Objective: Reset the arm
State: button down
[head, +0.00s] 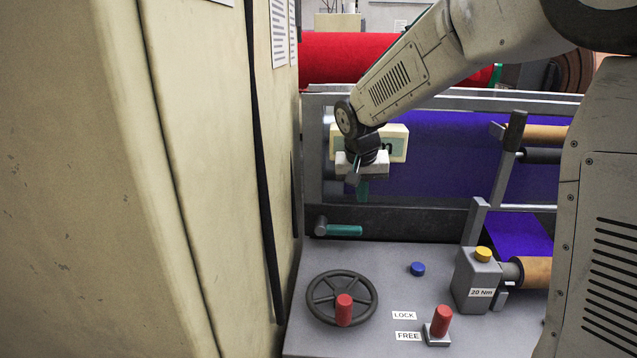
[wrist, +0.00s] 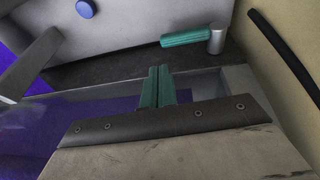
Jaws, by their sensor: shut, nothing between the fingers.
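My arm reaches from the upper right of the head view to my gripper (head: 360,190), which hangs in front of the purple felt near the left end of the machine. In the wrist view the two green fingers of my gripper (wrist: 157,88) lie side by side, shut with nothing between them. A lever with a green grip (head: 343,230) is below my gripper, apart from it. The same green grip (wrist: 187,40) shows beyond the fingertips in the wrist view.
A grey console carries a black handwheel (head: 342,298), a blue button (head: 417,269), a red lever (head: 441,321) by LOCK and FREE labels, and a grey box (head: 477,280) with a yellow button. A tall beige cabinet (head: 190,150) closes off the left side. A red roll (head: 345,58) lies behind.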

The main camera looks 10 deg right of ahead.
jog(key=s+r+n+y, duration=0.1)
jog(key=s+r+n, duration=0.1)
jog(key=s, duration=1.6)
jog(key=s+r+n+g+y, duration=0.1)
jog(key=s, duration=1.7)
jog(key=shift+d+r+n, duration=0.2)
jog(key=shift+r+n, duration=0.2)
